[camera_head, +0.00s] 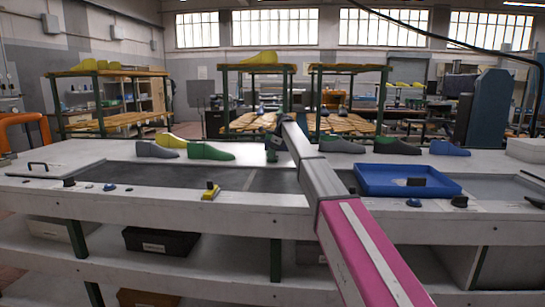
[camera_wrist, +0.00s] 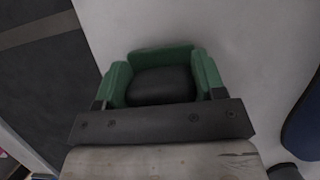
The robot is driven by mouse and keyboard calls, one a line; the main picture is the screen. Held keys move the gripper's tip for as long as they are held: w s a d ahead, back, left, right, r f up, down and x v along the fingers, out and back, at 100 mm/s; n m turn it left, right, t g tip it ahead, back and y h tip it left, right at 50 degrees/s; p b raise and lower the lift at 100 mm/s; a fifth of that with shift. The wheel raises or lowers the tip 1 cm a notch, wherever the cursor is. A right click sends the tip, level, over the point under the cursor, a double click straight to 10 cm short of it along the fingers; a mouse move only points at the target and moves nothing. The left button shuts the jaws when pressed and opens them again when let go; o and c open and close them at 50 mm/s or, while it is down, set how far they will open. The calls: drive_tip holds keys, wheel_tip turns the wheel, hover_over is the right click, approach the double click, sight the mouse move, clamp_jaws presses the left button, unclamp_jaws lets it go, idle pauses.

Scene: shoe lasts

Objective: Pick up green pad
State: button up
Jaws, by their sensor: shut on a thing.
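My gripper (camera_wrist: 160,100) is shut on the green pad (camera_wrist: 163,56), a small green piece with a dark middle. In the wrist view the pad sits between the fingers, with green showing on both sides and behind the dark part. The dark bar of my gripper hides its near end. In the head view the green pad (camera_head: 272,150) shows small and dark green at the end of my arm, over the far part of the table. Whether it touches the table is hard to tell.
The white table (camera_head: 265,199) has dark inset panels. Green and grey shoe lasts (camera_head: 211,152) stand along its back, left and right of my arm. A blue tray (camera_head: 371,181) lies right of my arm. A yellow and black piece (camera_head: 211,190) lies on the front edge.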

drive_tip(key=shift+r, duration=0.1)
drive_tip(key=shift+r, duration=0.55)
wheel_tip(320, 180, up, 3)
drive_tip(key=shift+w+f, duration=0.1)
drive_tip(key=shift+f, duration=0.1)
drive_tip(key=s+a+r, duration=0.5)
drive_tip(key=a+r, duration=0.2)
drive_tip(key=a, duration=0.3)
drive_tip(key=shift+s+a, duration=0.2)
drive_tip(key=shift+r, duration=0.1)
